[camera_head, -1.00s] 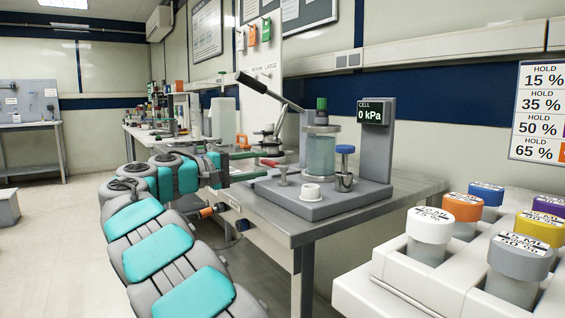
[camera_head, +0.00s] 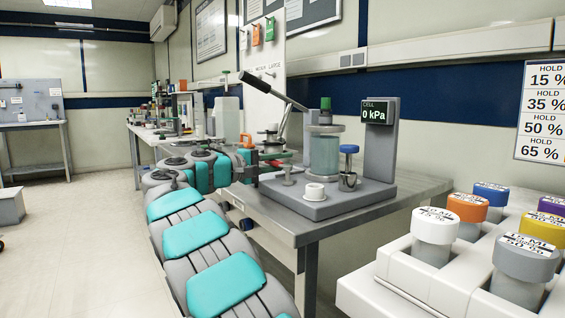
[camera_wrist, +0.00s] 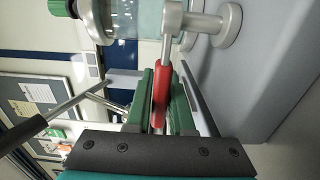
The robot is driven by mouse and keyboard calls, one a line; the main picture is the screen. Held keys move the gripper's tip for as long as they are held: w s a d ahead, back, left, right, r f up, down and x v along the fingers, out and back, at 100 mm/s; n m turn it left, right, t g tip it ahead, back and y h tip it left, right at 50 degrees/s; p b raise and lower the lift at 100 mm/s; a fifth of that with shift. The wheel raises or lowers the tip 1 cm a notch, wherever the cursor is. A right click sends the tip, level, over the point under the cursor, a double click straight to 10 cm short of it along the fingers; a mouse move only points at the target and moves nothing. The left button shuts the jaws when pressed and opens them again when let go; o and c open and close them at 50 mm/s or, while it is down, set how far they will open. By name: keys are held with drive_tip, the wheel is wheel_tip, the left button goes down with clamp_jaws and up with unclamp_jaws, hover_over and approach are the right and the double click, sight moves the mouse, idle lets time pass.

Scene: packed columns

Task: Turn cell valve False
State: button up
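The cell valve has a red lever handle (camera_wrist: 160,97) on a grey metal stem in the wrist view. In the head view a bit of red (camera_head: 276,163) shows beside the press base. My gripper (camera_wrist: 162,85) has its green finger pads close against both sides of the red handle and appears shut on it. In the head view my gripper (camera_head: 253,160) is at the left of the cell rig, partly hidden by my own arm. The clear cell cylinder (camera_head: 324,150) has a green cap. The cell display (camera_head: 377,112) reads 0 kPa.
The rig's grey base (camera_head: 335,205) stands on a metal bench (camera_head: 420,190). A long black-handled lever (camera_head: 262,86) slants above the rig.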

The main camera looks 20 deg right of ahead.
clamp_jaws()
idle(1.0)
